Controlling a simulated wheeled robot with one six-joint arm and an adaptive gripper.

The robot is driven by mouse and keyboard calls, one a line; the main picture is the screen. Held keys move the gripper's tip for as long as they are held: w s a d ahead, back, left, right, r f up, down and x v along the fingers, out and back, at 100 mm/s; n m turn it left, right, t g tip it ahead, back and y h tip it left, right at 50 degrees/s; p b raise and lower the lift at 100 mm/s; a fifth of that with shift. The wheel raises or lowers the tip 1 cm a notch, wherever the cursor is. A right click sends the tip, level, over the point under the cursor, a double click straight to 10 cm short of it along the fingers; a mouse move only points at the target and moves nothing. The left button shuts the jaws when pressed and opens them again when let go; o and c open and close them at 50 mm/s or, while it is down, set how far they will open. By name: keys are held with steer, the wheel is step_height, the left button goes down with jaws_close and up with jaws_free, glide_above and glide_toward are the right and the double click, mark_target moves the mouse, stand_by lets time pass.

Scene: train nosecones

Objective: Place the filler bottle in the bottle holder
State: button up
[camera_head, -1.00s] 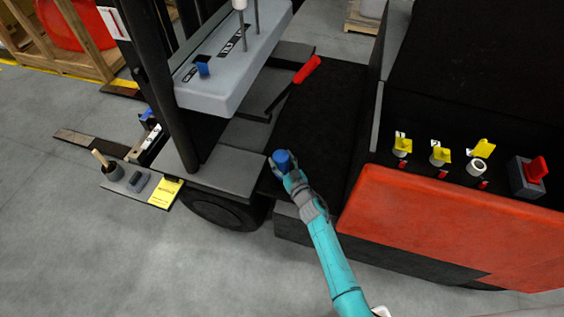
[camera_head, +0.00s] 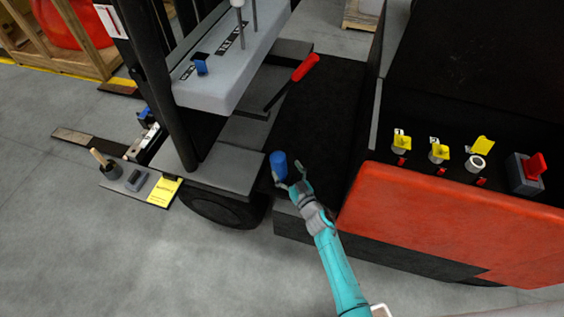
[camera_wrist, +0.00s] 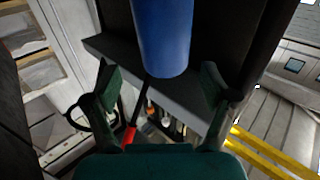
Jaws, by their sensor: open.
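The blue filler bottle (camera_head: 279,165) stands roughly upright by the front edge of the dark footwell, beside the grey step. It also shows in the wrist view (camera_wrist: 163,38), where its top is cut off by the frame. My gripper (camera_head: 290,181) is open just to the lower right of the bottle. In the wrist view my gripper (camera_wrist: 161,88) has its two fingers spread wide, with the bottle beyond them and no clear contact. I cannot make out a bottle holder, nor what supports the bottle.
A red-handled lever (camera_head: 305,68) rises behind the bottle. A grey console (camera_head: 225,85) with a blue switch stands at upper left. The red body panel (camera_head: 450,220) lies to the right, below yellow-capped fittings (camera_head: 438,152). Open floor (camera_head: 150,260) is at lower left.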

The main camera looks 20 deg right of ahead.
steer(key=s+d, duration=0.1)
steer(key=s, duration=0.5)
steer(key=shift+s, duration=0.15)
steer(key=shift+f, duration=0.1)
steer(key=s+a+r+m+h, duration=0.1)
steer(key=s+r, duration=0.1)
steer(key=s, duration=1)
steer(key=s+a+r+h, duration=0.1)
steer(key=s+r, duration=0.1)
steer(key=s, duration=0.9)
steer(key=s+r+g, duration=0.3)
steer(key=s+r, duration=1.4)
steer(key=s, duration=0.2)
steer(key=shift+m+h, duration=0.4)
